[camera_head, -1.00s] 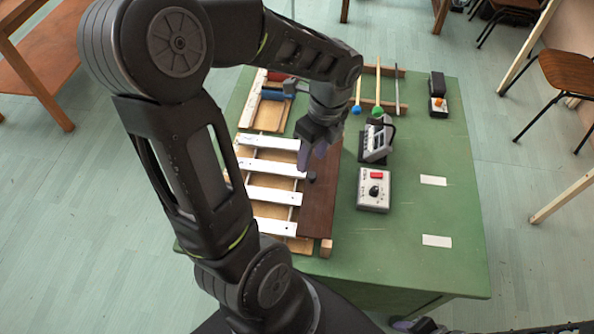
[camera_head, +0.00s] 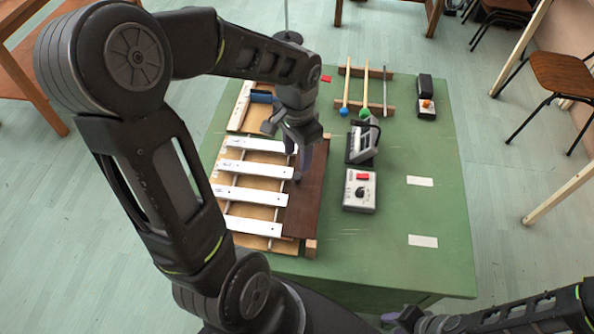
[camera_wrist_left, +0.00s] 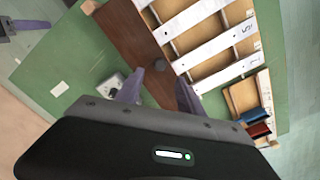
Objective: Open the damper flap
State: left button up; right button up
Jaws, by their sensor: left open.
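The damper flap (camera_head: 306,206) is a dark brown wooden panel lying along the right side of the white-barred instrument (camera_head: 245,193), beside the bars' right ends. A small dark knob (camera_head: 297,177) sits on it near the bars. The flap also shows in the left wrist view (camera_wrist_left: 128,32), looking flat. My left gripper (camera_head: 297,162) is open above the flap by the knob. In the left wrist view its two purple fingers (camera_wrist_left: 158,94) stand apart, with the knob (camera_wrist_left: 162,68) beyond the gap; contact cannot be told. My right gripper (camera_head: 403,318) is low in the head view, its jaws unclear.
A grey control box (camera_head: 360,190) and a grey device with a handle (camera_head: 362,143) stand right of the flap. Mallets (camera_head: 366,85) lie on a wooden rack behind. The right side of the green table (camera_head: 430,205) is mostly clear, bearing two white cards.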

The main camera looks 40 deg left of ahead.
aim_at(297, 176)
pick_arm(q)
notch_tip(297, 176, down, 8)
jog(key=shift+r+p, duration=0.1)
jog(key=shift+p, duration=0.25)
grip_shut()
dwell(0.5)
dwell(1.0)
